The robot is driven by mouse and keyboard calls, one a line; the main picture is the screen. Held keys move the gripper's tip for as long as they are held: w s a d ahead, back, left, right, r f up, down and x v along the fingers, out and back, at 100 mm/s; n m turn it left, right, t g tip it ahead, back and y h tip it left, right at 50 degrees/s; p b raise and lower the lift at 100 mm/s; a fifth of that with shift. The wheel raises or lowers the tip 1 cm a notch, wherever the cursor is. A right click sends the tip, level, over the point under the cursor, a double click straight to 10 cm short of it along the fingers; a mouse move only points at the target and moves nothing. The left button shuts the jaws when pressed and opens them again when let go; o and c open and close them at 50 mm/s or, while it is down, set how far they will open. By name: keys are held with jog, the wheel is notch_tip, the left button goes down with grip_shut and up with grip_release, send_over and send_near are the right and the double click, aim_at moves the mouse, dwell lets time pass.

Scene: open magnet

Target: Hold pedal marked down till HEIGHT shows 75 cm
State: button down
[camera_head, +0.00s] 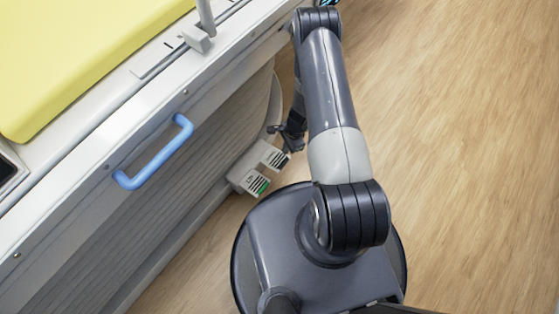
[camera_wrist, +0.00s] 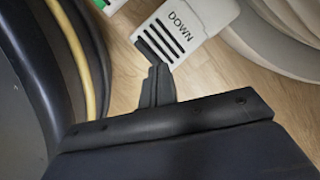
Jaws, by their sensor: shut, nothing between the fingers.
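The pedal marked DOWN (camera_wrist: 190,28) is a pale block with dark slots at the top of the wrist view. In the head view it is the farther pedal (camera_head: 270,156), low beside the table base. My gripper (camera_head: 288,147) is shut and empty, with its fingers right at this pedal. In the wrist view my gripper's fingertips (camera_wrist: 152,50) overlap the pedal's slotted end. I cannot tell whether they touch or press it. A second pedal (camera_head: 250,181) with a green patch sits beside it. No HEIGHT reading is legible.
The white table side (camera_head: 90,165) with a blue handle (camera_head: 155,155) and yellow pad (camera_head: 80,50) stands at the left. A dark panel (camera_head: 8,168) is cut off at the left edge. Wooden floor (camera_head: 460,150) is clear on the right.

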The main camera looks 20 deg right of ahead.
aim_at(281, 161)
jog(key=shift+b+x, duration=1.4)
jog(key=shift+x, duration=1.6)
